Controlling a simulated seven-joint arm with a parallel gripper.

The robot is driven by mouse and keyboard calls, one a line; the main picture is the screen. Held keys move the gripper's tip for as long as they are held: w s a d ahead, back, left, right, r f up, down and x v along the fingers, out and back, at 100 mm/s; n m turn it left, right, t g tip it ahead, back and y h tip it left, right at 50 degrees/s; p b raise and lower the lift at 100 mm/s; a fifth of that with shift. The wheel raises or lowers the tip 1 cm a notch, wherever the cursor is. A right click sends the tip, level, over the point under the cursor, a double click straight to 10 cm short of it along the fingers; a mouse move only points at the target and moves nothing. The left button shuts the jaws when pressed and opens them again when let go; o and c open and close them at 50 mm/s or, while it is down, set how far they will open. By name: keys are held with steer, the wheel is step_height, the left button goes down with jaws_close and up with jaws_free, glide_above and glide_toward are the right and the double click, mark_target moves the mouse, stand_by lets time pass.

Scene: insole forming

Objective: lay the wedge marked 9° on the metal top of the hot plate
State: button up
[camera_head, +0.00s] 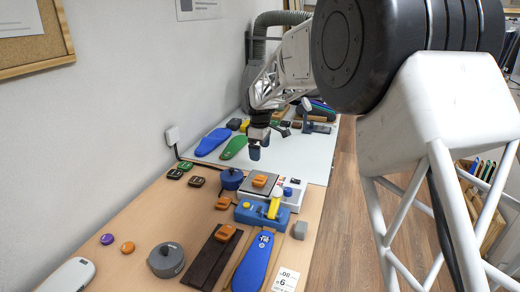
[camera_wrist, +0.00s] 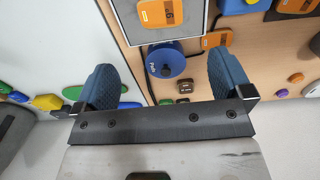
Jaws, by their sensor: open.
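The hot plate is a white box with a grey metal top (camera_head: 257,194) in the middle of the bench; its top also shows in the wrist view (camera_wrist: 190,14). An orange wedge (camera_head: 260,181) lies on that top and shows in the wrist view (camera_wrist: 158,13) with a dark digit, 6 or 9; I cannot tell which. Other orange wedges lie beside the hot plate (camera_head: 222,202) and on a dark brown strip (camera_head: 225,232); their marks are unreadable. My gripper (camera_head: 258,146) is open and empty, above the white board beyond the hot plate; its fingers show in the wrist view (camera_wrist: 167,80).
A blue round pot (camera_head: 231,179) stands left of the hot plate. A blue fixture with a yellow part (camera_head: 274,208) stands in front. Blue and green insoles (camera_head: 233,147) lie on the white board (camera_head: 300,165). A grey pot (camera_head: 166,260) stands front left. The wall borders the left.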

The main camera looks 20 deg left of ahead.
stand_by(0.3)
steer(key=s+d+r+m, duration=0.35)
steer(key=s+d, duration=0.25)
steer(key=d, duration=0.4)
steer(key=s+d+r+m+t, duration=0.15)
steer(key=s+d+r, duration=0.4)
steer(key=d, duration=0.55)
steer(key=s+d+r+m, duration=0.4)
steer(key=s+d, duration=0.2)
steer(key=d, duration=0.4)
steer(key=s+d+f+m, duration=0.1)
steer(key=s+d+m, duration=0.2)
steer(key=s, duration=0.6)
steer(key=s+d+f+m, duration=0.2)
steer(key=s+d+m, duration=0.1)
steer(key=s+d, duration=0.5)
steer(key=s+d+f+m+t, duration=0.1)
steer(key=s+d, duration=0.5)
steer(key=s, duration=0.6)
steer(key=shift+s+d+f+m, duration=0.25)
steer(key=shift+f+m, duration=0.45)
steer(key=shift+m, duration=0.4)
